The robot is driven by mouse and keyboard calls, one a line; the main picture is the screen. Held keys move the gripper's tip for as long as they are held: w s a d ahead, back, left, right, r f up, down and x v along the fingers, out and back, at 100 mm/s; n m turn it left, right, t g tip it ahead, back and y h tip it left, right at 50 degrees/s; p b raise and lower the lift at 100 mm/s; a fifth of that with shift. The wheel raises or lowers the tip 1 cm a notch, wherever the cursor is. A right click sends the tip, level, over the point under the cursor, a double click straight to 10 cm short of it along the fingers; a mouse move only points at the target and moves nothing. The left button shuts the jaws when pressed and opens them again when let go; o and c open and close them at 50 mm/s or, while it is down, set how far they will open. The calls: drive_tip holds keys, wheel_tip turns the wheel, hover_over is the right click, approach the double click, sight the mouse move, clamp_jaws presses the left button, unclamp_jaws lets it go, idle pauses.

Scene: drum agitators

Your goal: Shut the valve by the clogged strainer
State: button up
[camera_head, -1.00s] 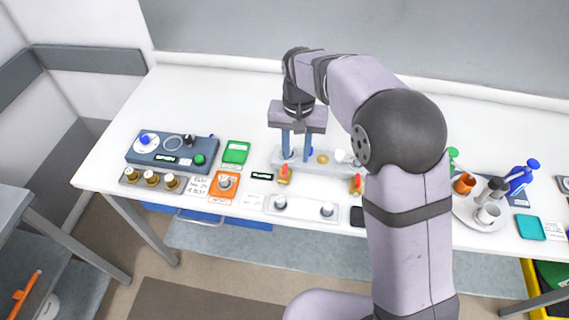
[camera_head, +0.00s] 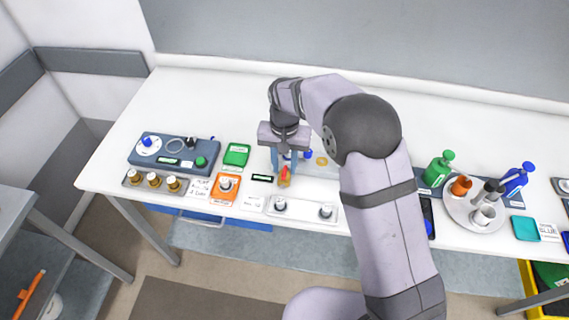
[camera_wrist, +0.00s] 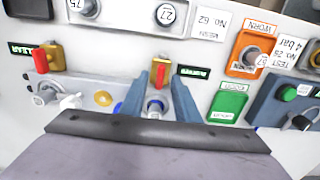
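A brass valve with a red handle (camera_head: 285,172) stands at the left front of the pale strainer block. A small dark display (camera_head: 262,178) with green letters is beside it; it also shows in the wrist view (camera_wrist: 193,71), its word hard to read. My gripper (camera_head: 284,168) is low over this valve. In the wrist view my gripper's blue fingers (camera_wrist: 160,84) are apart, one on each side of the red handle (camera_wrist: 159,74); contact is unclear. A second valve (camera_wrist: 48,57) with a red handle stands by a display (camera_wrist: 18,48) that seems to read CLEAR; my arm hides it in the head view.
A white tray (camera_head: 302,217) with two knobs lies in front. An orange pad (camera_head: 225,195), a green pad (camera_head: 237,154) and a blue-grey panel (camera_head: 172,152) are to the left. Bottles and a round tray (camera_head: 458,219) are to the right. The table behind is clear.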

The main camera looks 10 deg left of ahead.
drive_tip(key=shift+f, duration=0.6)
clamp_jaws()
